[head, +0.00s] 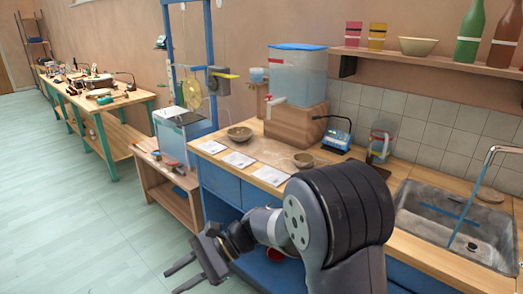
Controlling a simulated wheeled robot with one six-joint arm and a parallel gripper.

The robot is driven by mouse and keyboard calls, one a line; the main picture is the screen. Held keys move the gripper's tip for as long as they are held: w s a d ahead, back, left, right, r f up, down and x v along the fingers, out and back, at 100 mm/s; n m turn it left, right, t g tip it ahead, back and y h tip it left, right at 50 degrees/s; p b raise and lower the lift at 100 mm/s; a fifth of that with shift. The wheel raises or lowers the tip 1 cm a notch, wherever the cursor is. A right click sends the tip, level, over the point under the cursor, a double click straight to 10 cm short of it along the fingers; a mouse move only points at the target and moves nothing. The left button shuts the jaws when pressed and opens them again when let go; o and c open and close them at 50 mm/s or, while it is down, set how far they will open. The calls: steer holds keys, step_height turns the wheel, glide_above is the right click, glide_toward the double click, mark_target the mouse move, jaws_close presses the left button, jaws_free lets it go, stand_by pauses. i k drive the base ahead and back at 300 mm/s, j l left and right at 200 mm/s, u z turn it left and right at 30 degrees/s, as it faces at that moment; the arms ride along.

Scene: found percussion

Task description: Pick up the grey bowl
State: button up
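A grey-brown bowl (240,134) sits upright on the wooden counter (266,174), left of the wooden block under the water tank. A smaller, similar bowl (303,160) sits on the counter further right and nearer to me. Which of the two the task calls the grey bowl is unclear from their colour alone. My gripper (174,281) is at the lower left of the picture, over the floor in front of the counter and well apart from both bowls. Its two fingers are spread with nothing between them.
White sheets (238,159) lie on the counter's front edge. A clear water tank (297,72) stands on a wooden block behind. A sink (455,226) is at right. A cream bowl (418,46) and bottles stand on the wall shelf. The floor (90,215) at left is clear.

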mark_target(239, 134)
steer(key=i+j+z, duration=0.2)
steer(key=z, duration=0.2)
steer(key=i+j+z, duration=0.15)
steer(key=j+z, duration=0.25)
steer(key=i+j+z, duration=0.15)
steer(key=z, duration=0.25)
steer(key=j+z, duration=0.4)
steer(key=i+j, duration=0.15)
steer(key=j, duration=0.2)
steer(key=i+j, duration=0.15)
steer(key=j, duration=0.25)
steer(key=i+j+z, duration=0.1)
steer(key=j, duration=0.25)
steer(key=i+j, duration=0.15)
steer(key=j, duration=0.2)
steer(key=i+j, duration=0.15)
steer(key=j, duration=0.25)
steer(key=z, duration=0.05)
